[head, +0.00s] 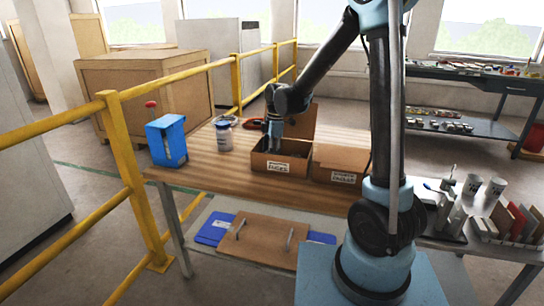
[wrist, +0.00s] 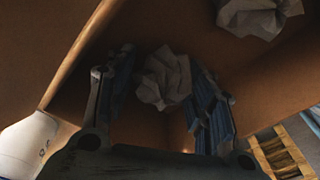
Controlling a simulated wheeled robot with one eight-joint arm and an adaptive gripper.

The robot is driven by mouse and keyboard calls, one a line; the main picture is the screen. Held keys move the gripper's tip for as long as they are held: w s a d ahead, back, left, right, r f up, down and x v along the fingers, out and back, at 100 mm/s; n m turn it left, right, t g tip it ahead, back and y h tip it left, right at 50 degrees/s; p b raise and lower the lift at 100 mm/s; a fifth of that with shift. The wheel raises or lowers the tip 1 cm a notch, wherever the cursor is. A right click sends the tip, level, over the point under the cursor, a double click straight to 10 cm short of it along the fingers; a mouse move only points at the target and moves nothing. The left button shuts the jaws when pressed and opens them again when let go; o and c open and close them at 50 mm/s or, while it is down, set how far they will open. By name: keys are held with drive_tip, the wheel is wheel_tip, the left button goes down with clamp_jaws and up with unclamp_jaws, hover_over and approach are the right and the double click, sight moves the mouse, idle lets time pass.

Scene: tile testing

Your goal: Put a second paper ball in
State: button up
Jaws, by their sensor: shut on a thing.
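The open cardboard box (head: 279,165) stands on the wooden table, its lid flap raised at the back. My gripper (head: 274,146) reaches down into this box from above; its fingertips are hidden by the box wall in the head view. In the wrist view, my gripper (wrist: 160,88) is shut on a crumpled white paper ball (wrist: 163,78), held between the two fingers inside the brown cardboard walls. Another crumpled paper ball (wrist: 258,14) lies apart from it at the upper right of the wrist view, against the brown cardboard.
A second cardboard box (head: 340,163) stands just right of the open one. A yellow railing (head: 170,80) runs along the left side.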

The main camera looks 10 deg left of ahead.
drive_tip(key=o, duration=0.7)
drive_tip(key=shift+f, duration=0.1)
drive_tip(key=r, duration=0.8)
drive_tip(key=w+d+r, duration=0.1)
drive_tip(key=r, duration=0.3)
drive_tip(key=shift+d+r, duration=0.1)
